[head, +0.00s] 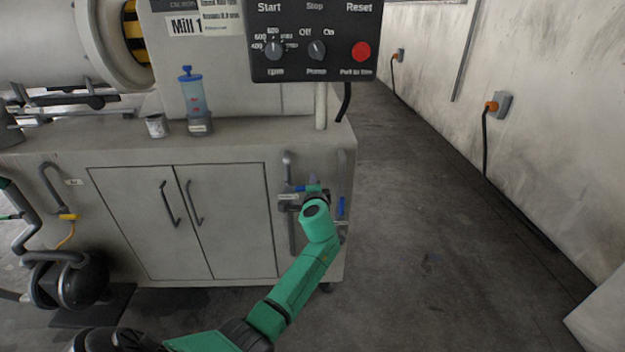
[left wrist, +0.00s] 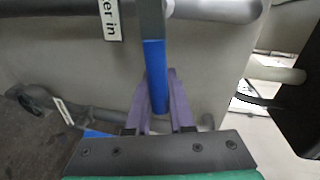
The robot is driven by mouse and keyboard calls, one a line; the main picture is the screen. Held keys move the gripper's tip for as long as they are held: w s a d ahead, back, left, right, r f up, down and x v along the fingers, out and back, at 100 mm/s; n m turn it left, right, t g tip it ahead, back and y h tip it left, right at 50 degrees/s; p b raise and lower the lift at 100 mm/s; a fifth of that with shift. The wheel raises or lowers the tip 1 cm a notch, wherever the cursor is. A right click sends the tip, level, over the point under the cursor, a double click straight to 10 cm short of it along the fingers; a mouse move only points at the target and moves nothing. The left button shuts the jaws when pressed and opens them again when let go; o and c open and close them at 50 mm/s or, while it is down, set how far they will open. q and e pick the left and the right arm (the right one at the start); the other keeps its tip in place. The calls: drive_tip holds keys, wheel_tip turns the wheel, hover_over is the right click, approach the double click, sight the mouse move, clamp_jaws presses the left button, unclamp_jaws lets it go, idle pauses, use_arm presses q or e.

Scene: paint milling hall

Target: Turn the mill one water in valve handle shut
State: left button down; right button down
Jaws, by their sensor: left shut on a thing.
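The water in valve handle (head: 312,188) is a blue-ended lever on the left upright pipe at the right end of the cabinet front. It lies about level, across its pipe. It shows large in the left wrist view (left wrist: 155,62), beside a white label (left wrist: 109,19) whose visible end reads "er in". My left gripper (left wrist: 158,88) has its purple fingers shut on the lever's blue end. In the head view my green wrist hides the fingers and part of the valve. My right gripper is not in view.
A second blue valve handle (head: 341,207) stands upright close to the right of my wrist. The cabinet (head: 180,222) with two doors is on the left. A control panel (head: 312,40) overhangs above.

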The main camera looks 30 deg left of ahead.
use_arm(q)
drive_tip(key=shift+f+m, duration=0.65)
drive_tip(key=shift+m, duration=0.05)
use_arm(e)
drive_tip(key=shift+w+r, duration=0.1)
use_arm(q)
drive_tip(key=shift+y, duration=0.3)
drive_tip(key=c, duration=0.8)
unclamp_jaws()
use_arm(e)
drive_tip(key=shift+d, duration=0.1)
use_arm(q)
drive_tip(key=shift+s+r, duration=0.1)
drive_tip(key=p+v, duration=0.2)
drive_tip(key=v, duration=1.2)
drive_tip(key=shift+s+d+r+p, duration=0.1)
drive_tip(key=shift+d+r+p, duration=0.1)
drive_tip(key=shift+p, duration=0.1)
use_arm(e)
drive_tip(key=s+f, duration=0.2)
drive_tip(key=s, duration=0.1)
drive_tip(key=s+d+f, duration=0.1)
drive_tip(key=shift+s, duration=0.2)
